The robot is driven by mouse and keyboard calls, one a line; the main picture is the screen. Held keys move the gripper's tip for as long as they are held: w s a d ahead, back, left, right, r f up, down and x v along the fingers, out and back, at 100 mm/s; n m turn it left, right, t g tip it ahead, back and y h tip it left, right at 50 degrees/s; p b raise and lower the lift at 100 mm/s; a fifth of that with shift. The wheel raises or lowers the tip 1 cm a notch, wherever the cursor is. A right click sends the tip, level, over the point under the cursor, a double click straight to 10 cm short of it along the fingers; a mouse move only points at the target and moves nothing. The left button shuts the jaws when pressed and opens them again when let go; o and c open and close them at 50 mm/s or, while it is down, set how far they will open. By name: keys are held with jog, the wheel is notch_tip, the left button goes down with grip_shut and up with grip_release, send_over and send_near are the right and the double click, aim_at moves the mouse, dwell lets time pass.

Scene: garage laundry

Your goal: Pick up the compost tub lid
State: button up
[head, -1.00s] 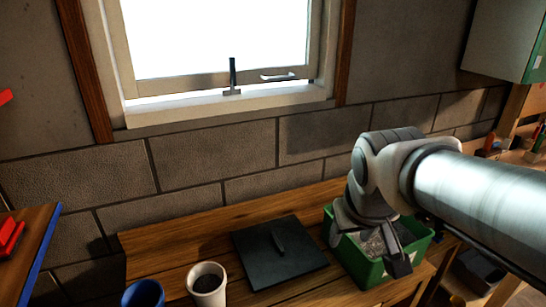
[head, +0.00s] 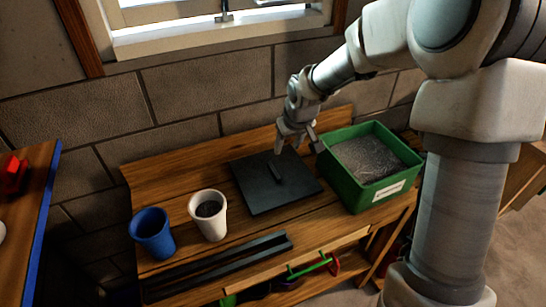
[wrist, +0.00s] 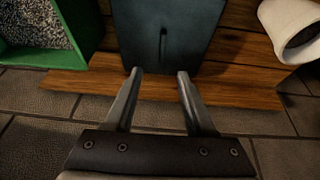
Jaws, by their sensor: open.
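The compost tub lid (head: 254,194) is a dark flat square with a raised bar handle (head: 275,172). It lies flat on the wooden bench, left of the green compost tub (head: 345,182). The lid also shows at the top of the wrist view (wrist: 185,38), its handle (wrist: 163,45) pointing toward the fingers. My gripper (head: 297,144) is above the bench near the lid's back right edge. In the wrist view my gripper (wrist: 158,72) is open and empty, with the handle roughly in line with the gap between the fingers.
A white cup with dark contents (head: 222,228) and a blue cup (head: 153,250) stand left of the lid. A dark rail (head: 215,268) lies along the bench front. The tub holds grey granular material. A block wall (head: 180,92) rises behind.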

notch_tip(320, 180, down, 2)
jog(key=w+a, duration=0.1)
jog(key=w, duration=0.1)
send_near(274, 170)
jog(key=f, duration=0.3)
jog(key=shift+w+a+y, duration=0.1)
jog(key=shift+a+y, duration=0.1)
jog(key=shift+y, duration=0.1)
jog(key=shift+w+d+x, duration=0.1)
jog(key=shift+w+x, duration=0.1)
jog(key=shift+x, duration=1.3)
jog(key=shift+w+d+x, duration=0.1)
jog(key=shift+w+x, duration=0.05)
jog(key=shift+x, duration=1.4)
jog(key=shift+r, duration=0.1)
grip_shut()
